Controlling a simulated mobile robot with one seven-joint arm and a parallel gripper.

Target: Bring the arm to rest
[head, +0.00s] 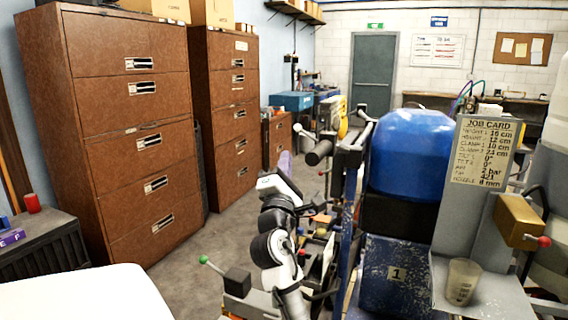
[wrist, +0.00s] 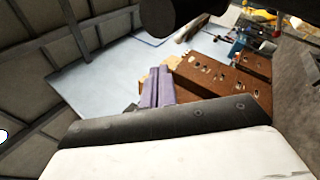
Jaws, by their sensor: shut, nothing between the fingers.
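My arm (head: 275,250), in white and black links, rises from the lower middle of the head view, beside the blue line striper. My gripper (head: 285,163) is at its upper end, where its purple fingers show small and partly hidden behind the wrist. In the wrist view the two purple fingers (wrist: 158,88) lie side by side, shut, with nothing between them. They point up and away from the machine, with wall, ceiling and cabinets behind them. The gripper appears to touch nothing.
The line striper with its blue tank (head: 411,150) stands close on the right. Brown cabinets (head: 125,110) line the left wall.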

